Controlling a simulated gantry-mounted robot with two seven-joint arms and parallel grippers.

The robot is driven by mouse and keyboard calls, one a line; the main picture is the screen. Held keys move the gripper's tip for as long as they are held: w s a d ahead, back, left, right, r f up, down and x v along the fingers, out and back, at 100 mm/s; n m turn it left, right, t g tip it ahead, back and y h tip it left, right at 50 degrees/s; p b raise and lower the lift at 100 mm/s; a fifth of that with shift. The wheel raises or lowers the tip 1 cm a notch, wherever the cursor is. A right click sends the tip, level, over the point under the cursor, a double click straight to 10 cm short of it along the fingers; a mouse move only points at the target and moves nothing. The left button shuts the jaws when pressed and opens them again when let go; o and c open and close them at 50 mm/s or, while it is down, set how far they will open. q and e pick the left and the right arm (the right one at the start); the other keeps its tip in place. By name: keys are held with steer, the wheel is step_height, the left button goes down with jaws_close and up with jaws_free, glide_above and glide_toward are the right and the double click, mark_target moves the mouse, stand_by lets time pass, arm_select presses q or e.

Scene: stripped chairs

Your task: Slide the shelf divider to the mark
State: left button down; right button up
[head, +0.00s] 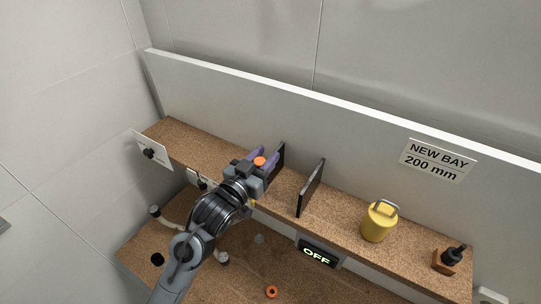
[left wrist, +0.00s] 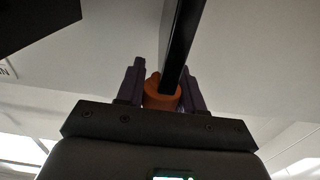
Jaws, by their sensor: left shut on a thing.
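My left gripper (head: 261,161) reaches over the brown speckled shelf (head: 213,150) and is shut on a dark upright shelf divider (head: 281,155). In the left wrist view an orange knob (left wrist: 162,97) shows between the purple fingers, and the divider's dark edge (left wrist: 184,40) runs up from it. A second dark divider (head: 311,188) stands upright to the right, apart from the gripper. A sign (head: 437,158) on the back panel reads NEW BAY 200 mm. I cannot make out a mark line on the shelf. My right gripper is not in view.
A yellow canister (head: 378,222) with a grey handle and a dark bottle in a brown holder (head: 451,258) stand farther right on the shelf. A display (head: 318,253) below its front edge reads OFF. An orange ring (head: 271,292) lies on the lower board. The shelf is bare between the dividers.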

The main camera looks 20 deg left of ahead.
arm_select(q)
steer(key=shift+w+a, duration=0.1)
steer(key=shift+a, duration=0.3)
steer(key=w+a+p, duration=0.1)
steer(key=a+p, duration=0.2)
steer(key=a, duration=0.4)
steer(key=shift+w, duration=0.25)
stand_by(1.3)
steer(key=shift+c, duration=2)
jaws_free()
steer(key=shift+a, duration=0.1)
steer(key=p+v, duration=0.3)
steer(key=v, duration=0.3)
